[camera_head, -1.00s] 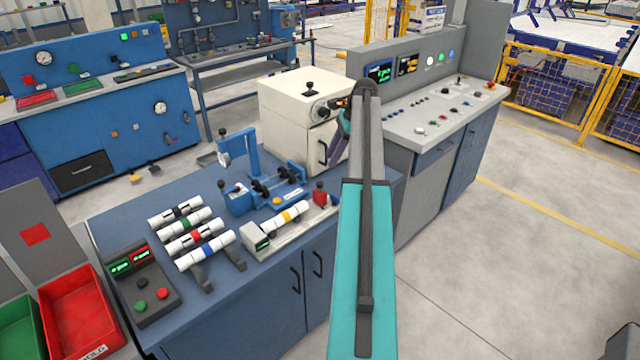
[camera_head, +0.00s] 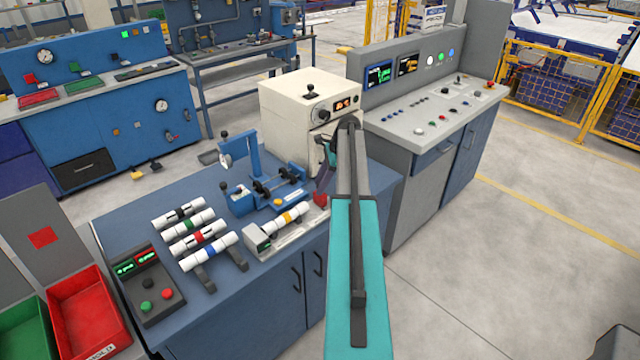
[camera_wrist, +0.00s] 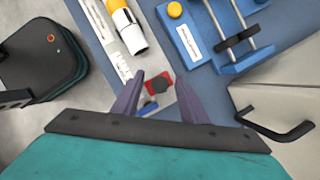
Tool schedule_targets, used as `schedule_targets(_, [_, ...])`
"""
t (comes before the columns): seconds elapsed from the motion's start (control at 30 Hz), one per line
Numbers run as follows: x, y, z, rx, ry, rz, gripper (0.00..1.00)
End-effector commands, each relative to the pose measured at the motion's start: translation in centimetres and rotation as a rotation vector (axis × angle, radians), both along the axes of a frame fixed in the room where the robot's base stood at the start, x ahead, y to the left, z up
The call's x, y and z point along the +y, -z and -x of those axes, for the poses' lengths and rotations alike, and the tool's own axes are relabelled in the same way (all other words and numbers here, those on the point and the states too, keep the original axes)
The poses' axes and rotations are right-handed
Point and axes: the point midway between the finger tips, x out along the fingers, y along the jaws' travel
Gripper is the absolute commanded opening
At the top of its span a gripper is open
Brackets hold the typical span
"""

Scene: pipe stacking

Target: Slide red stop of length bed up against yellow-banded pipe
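The red stop (camera_wrist: 160,84) sits at one end of the length bed (camera_wrist: 102,28) in the wrist view. In the head view the red stop (camera_head: 320,200) is partly hidden by my gripper. The yellow-banded pipe (camera_head: 290,216) lies on the bed, and its white end (camera_wrist: 133,42) faces the stop in the wrist view with a small gap between them. My gripper (camera_wrist: 160,76) is open, its two dark purple fingers on either side of the red stop. In the head view my gripper (camera_head: 322,180) is just above the stop.
A blue fixture with two rods (camera_wrist: 232,30) stands beside the bed. The cream cabinet (camera_head: 300,110) with a dark handle (camera_wrist: 275,130) is close on the right. Several banded pipes (camera_head: 200,235) rest on a rack to the left.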

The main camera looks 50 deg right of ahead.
Motion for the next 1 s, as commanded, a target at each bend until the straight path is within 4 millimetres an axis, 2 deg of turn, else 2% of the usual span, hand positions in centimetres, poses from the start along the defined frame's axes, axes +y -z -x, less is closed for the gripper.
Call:
schedule_targets(0.2, [0.4,1.2,-0.3,0.000,0.000,0.000,0.40])
schedule_targets(0.53, [0.4,1.4,-0.3,-0.001,0.000,0.001,0.40])
schedule_targets(0.57, [0.4,1.4,-0.3,-0.001,0.000,0.001,0.38])
schedule_targets(0.7, [0.4,1.4,-0.3,0.000,0.001,0.000,0.14])
schedule_targets(0.8, [0.4,1.4,-0.3,0.000,0.001,0.000,0.00])
schedule_targets(1.0, [0.8,1.5,-0.3,0.000,0.001,0.000,0.00])
